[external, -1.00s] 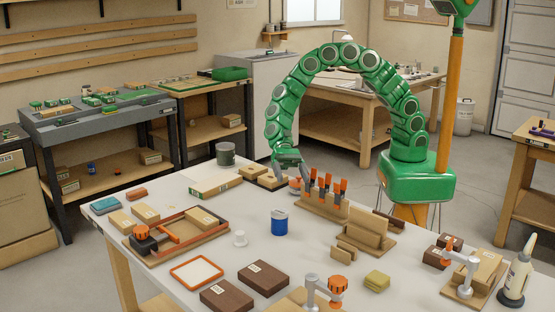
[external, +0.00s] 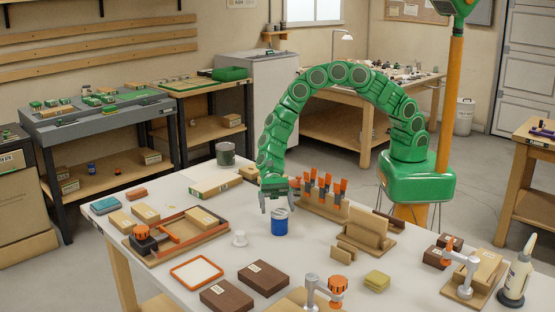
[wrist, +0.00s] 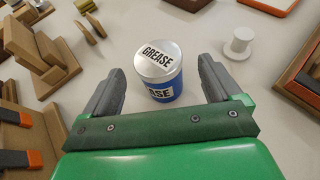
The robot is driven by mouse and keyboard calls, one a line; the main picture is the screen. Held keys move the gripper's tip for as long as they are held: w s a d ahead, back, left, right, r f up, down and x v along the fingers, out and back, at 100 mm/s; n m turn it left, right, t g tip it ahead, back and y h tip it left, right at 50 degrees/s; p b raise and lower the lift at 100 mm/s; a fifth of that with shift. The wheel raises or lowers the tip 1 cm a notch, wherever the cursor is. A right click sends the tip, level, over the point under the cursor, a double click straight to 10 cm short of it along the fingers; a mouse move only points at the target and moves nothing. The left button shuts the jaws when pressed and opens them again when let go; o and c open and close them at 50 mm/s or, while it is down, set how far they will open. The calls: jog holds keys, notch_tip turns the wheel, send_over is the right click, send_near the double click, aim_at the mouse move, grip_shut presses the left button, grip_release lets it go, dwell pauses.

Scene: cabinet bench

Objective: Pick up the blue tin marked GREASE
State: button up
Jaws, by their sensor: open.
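The blue tin marked GREASE (external: 280,224) stands upright on the white bench, with a silver lid. In the wrist view the tin (wrist: 159,72) shows its lid lettering and part of its side label. My gripper (external: 281,206) is above and just behind the tin in the external view. In the wrist view my gripper (wrist: 158,84) is open, one grey finger on each side of the tin, with a visible gap on both sides. The jaws hold nothing.
A white spool-like piece (external: 240,239) stands left of the tin. A rack of orange-handled tools (external: 322,204) is behind right, and a wooden holder (external: 367,232) is at right. Dark wooden blocks (external: 263,278) lie in front. Bare bench surrounds the tin.

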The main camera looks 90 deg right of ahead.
aim_at(280, 217)
jog(key=shift+f+x, duration=0.2)
jog(key=shift+x, duration=1)
jog(key=shift+f+x, duration=0.15)
jog(key=shift+x, duration=1)
jog(key=shift+d, duration=0.15)
jog(key=c, duration=1.2)
jog(key=shift+r, duration=0.1)
